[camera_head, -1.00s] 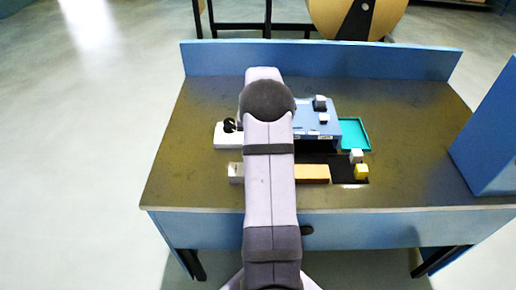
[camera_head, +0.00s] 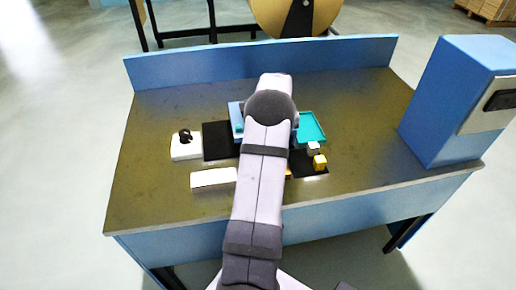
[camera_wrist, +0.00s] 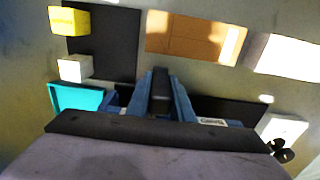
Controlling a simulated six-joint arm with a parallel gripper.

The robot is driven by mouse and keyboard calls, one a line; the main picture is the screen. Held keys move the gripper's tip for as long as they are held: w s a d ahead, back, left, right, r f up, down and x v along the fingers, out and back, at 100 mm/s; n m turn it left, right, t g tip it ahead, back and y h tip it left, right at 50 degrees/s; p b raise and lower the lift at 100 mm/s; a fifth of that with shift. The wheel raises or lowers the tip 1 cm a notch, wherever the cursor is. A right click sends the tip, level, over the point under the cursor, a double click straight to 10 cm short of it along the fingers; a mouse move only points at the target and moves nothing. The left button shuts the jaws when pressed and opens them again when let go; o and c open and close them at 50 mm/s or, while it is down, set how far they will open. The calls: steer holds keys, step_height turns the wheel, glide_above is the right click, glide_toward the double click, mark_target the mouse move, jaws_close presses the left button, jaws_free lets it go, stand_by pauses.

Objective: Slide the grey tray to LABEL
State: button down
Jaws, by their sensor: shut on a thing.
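In the wrist view my gripper (camera_wrist: 161,78) points down at the bench, with a narrow dark grey piece (camera_wrist: 160,95) between two blue sides. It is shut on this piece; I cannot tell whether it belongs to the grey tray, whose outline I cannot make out. A blue unit (camera_head: 236,112) shows at the left of my arm in the head view, mostly hidden behind it. A small white printed tag (camera_wrist: 212,121) shows in the wrist view; its text is too small to read. I cannot pick out the LABEL place for certain.
A teal tray (camera_head: 311,128) lies right of my arm, near a white cube (camera_head: 313,148) and a yellow cube (camera_head: 320,162). A white block with black knob (camera_head: 186,148), a white bar (camera_head: 213,178) and a cardboard-coloured block (camera_wrist: 195,35) are nearby. A tall blue box (camera_head: 455,100) stands right.

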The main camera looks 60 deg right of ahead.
steer(key=shift+s+d+r, duration=0.15)
steer(key=shift+s+d, duration=0.8)
steer(key=shift+d, duration=0.1)
steer(key=c, duration=1.7)
jaws_free()
steer(key=shift+d, duration=0.1)
steer(key=shift+o, duration=0.7)
steer(key=shift+s, duration=0.15)
step_height(320, 180, up, 7)
steer(key=b, duration=0.2)
steer(key=shift+r, duration=0.15)
